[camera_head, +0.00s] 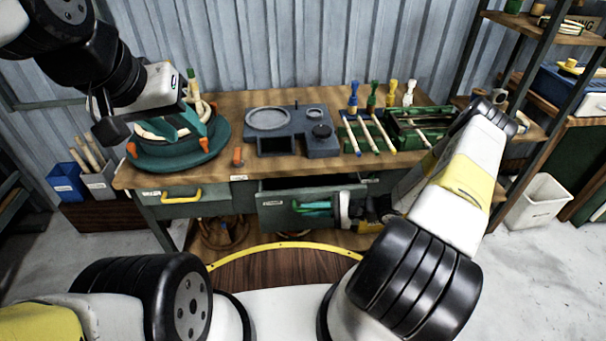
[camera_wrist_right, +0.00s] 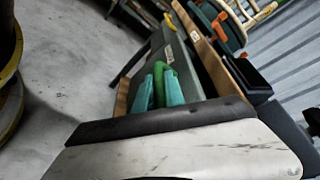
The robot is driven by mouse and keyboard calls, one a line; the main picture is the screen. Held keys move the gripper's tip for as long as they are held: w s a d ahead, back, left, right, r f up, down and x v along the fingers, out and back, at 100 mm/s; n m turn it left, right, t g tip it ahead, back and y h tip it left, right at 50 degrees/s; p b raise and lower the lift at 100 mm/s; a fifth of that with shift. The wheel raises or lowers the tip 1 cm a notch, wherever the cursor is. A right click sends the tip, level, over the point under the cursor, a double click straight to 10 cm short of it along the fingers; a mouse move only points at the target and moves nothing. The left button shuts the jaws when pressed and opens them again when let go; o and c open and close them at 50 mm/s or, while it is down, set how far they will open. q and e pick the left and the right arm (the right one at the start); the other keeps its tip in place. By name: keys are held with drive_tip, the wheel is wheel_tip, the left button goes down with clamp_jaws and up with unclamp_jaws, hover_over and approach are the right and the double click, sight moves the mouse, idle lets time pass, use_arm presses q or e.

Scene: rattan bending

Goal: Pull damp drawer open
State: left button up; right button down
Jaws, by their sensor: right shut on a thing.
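The middle drawer (camera_head: 275,216) under the workbench has a grey-green front and a small pale label, too small to read. It stands partly out, with a dark gap showing above its front. My right gripper (camera_head: 318,208) is at this front, its teal fingers shut around the green handle (camera_wrist_right: 158,84), as the right wrist view shows. My left gripper (camera_head: 188,124) hangs over the round green jig (camera_head: 165,160) at the left of the bench, its teal fingers apart, with no object visible between them. The drawer's inside is mostly hidden.
A closed drawer with a yellow handle (camera_head: 181,197) is to the left. On the bench top (camera_head: 235,103) are a grey station (camera_head: 290,145), several brushes and a green tray (camera_head: 420,125). A shelf rack stands right, beside a white bin (camera_head: 540,200).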

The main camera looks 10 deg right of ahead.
drive_tip(key=s, duration=1.3)
drive_tip(key=shift+s, duration=0.25)
drive_tip(key=c, duration=1.4)
unclamp_jaws()
drive_tip(key=shift+d, duration=0.1)
drive_tip(key=v, duration=0.7)
drive_tip(key=shift+d, duration=0.3)
drive_tip(key=shift+s+r, duration=0.1)
drive_tip(key=shift+s, duration=0.05)
